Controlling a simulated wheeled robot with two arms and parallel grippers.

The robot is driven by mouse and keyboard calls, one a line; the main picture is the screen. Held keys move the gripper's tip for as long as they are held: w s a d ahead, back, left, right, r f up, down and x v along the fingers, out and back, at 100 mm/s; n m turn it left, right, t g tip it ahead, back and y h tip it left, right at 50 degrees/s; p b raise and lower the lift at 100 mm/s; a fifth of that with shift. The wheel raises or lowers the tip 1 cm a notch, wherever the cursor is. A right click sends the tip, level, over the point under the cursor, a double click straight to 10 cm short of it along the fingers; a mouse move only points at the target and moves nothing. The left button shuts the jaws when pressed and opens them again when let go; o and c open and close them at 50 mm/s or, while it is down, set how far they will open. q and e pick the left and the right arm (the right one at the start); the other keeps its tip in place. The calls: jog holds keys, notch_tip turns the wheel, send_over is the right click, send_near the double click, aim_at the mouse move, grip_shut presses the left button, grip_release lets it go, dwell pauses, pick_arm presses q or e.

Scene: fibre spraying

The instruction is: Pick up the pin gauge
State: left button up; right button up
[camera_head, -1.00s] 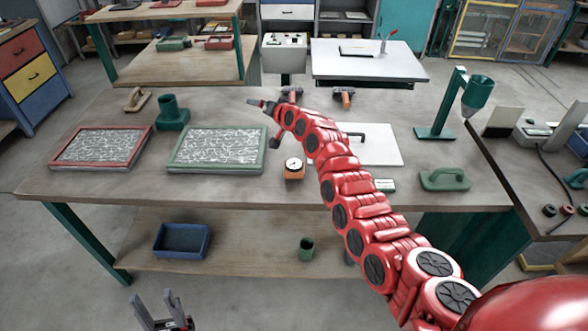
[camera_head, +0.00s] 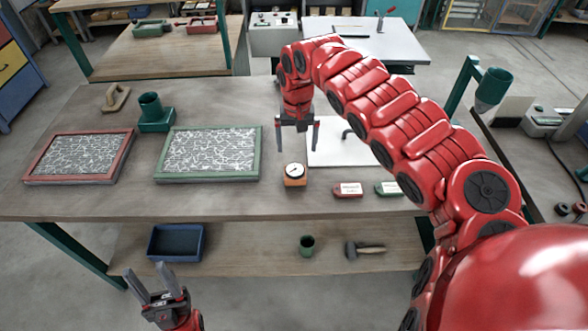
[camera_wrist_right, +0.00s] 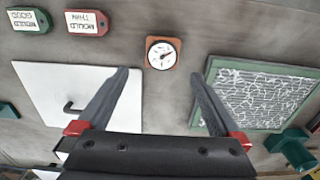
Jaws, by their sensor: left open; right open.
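The pin gauge (camera_head: 294,174), an orange block with a round white dial, stands on the workbench, right of the green-framed panel. In the right wrist view the gauge (camera_wrist_right: 162,54) lies between the lines of the two fingers, just beyond their tips. My right gripper (camera_head: 297,148) points down above the bench, slightly behind the gauge in the head view. It is open and empty, and the gauge appears apart from it. My left gripper (camera_head: 147,271) is open and empty, low in front of the bench.
The green-framed panel (camera_head: 258,168) is left of the gauge; a white board (camera_head: 330,153) is to its right. A red tag (camera_head: 348,190) and a green tag (camera_head: 388,188) lie near the front edge. A blue bin (camera_head: 177,243), green cup (camera_head: 306,246) and hammer (camera_head: 365,249) sit on the shelf below.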

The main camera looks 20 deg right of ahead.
aim_at(295, 169)
jog(key=f, duration=0.2)
jog(key=f+p, duration=0.1)
jog(key=f, duration=0.2)
jog(key=f+p, duration=0.1)
jog(key=f, duration=0.2)
jog(key=shift+w+a, duration=0.15)
jog(key=shift+w, duration=0.2)
jog(key=shift+s+f, duration=0.1)
jog(key=shift+f, duration=0.3)
jog(key=shift+f+p, duration=0.45)
notch_tip(295, 169, down, 4)
jog(key=shift+a+r+p, duration=0.1)
jog(key=shift+p, duration=0.55)
jog(key=shift+f, duration=0.3)
jog(key=c, duration=1.4)
jog(key=shift+w+r, duration=0.15)
jog(key=shift+w, duration=0.05)
